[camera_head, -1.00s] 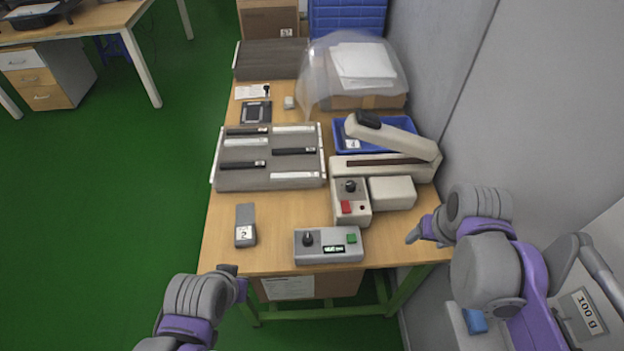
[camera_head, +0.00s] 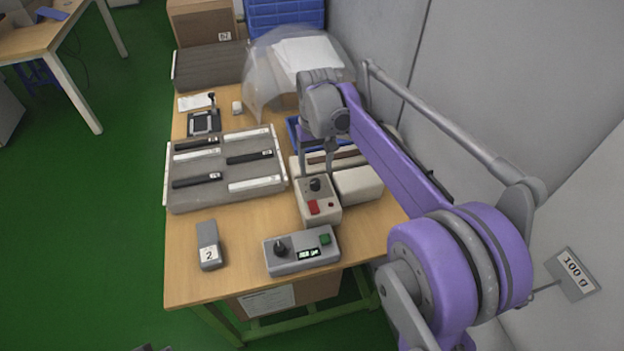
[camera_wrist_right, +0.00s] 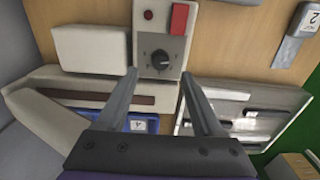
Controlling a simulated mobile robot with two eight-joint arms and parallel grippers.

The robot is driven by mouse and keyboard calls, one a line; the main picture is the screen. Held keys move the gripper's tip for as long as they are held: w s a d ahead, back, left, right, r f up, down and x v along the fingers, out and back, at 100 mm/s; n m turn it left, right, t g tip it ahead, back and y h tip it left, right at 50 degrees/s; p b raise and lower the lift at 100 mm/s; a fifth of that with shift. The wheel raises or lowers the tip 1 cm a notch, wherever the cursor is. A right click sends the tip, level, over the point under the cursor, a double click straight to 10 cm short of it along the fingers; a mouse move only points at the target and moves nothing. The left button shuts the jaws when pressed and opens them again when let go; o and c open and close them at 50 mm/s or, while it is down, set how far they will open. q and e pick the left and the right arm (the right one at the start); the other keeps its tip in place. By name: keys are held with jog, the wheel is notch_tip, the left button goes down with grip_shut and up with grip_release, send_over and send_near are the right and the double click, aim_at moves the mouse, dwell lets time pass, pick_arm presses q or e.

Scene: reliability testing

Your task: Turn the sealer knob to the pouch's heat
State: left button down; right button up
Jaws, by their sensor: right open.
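The beige sealer's control box (camera_head: 318,202) has a dark knob (camera_head: 315,184) and a red button. Its long arm is partly hidden behind my right arm. In the right wrist view the knob (camera_wrist_right: 160,59) sits on a grey dial plate, its white pointer line visible but its marks too small to read. My right gripper (camera_wrist_right: 160,74) is open, its two fingers apart over the sealer with the knob just beyond the fingertips, between them in the picture. In the head view this gripper (camera_head: 318,160) points down above the knob.
A grey meter box (camera_head: 290,262) with its own knob, a green button and a lit display stands at the table's front. A grey block labelled 2 (camera_head: 208,243) is left of it. A tray (camera_head: 172,160) of black and white strips lies left of the sealer.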

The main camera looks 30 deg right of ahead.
aim_at(315, 181)
notch_tip(315, 181, down, 6)
dwell(0.4)
grip_shut()
